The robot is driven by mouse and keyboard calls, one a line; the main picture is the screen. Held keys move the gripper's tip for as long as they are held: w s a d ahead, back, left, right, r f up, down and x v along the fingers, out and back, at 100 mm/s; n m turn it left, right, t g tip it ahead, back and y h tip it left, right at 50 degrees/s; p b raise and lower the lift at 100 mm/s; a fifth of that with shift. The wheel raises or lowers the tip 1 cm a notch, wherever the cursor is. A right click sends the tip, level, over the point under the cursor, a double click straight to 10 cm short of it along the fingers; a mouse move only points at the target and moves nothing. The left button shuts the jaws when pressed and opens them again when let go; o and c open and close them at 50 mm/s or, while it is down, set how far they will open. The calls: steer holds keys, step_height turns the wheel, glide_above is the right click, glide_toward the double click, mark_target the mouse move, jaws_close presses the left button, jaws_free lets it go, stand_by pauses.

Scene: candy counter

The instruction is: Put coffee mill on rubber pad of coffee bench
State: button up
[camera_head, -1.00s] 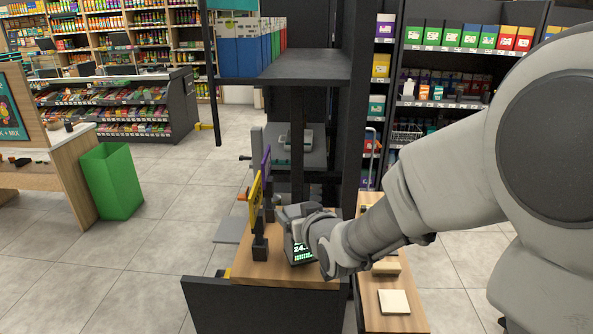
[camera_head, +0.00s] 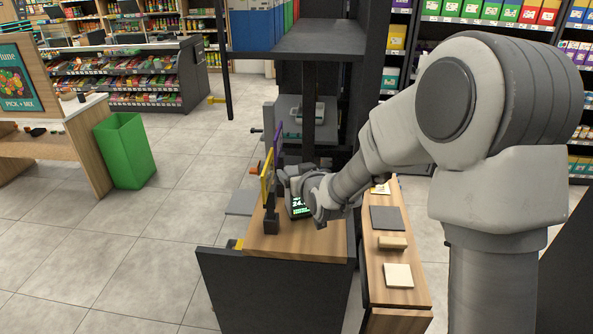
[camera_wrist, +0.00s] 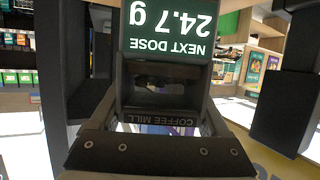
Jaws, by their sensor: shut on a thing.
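The coffee mill (camera_wrist: 165,75) is a dark box with an upside-down COFFEE MILL label and a lit display reading NEXT DOSE 24.7 g in the wrist view. In the head view only its dark, green-lit display face (camera_head: 299,207) shows beside my gripper (camera_head: 294,182); the rest is hidden. My gripper is shut on the mill above the wooden counter (camera_head: 290,245). I cannot tell whether the mill touches the counter. A dark grey square, seemingly the rubber pad (camera_head: 386,217), lies bare on the narrow wooden bench (camera_head: 415,290) to the right.
A wooden block (camera_head: 392,242) and a cream square (camera_head: 398,275) lie on the bench nearer than the grey square. Yellow and purple signs (camera_head: 266,187) stand left of my gripper. A dark shelf frame (camera_head: 370,70) rises behind. A green bin (camera_head: 125,150) stands left.

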steer(key=shift+f+b, duration=0.1)
steer(key=shift+b, duration=0.2)
steer(key=o, duration=1.6)
steer(key=shift+c, duration=0.2)
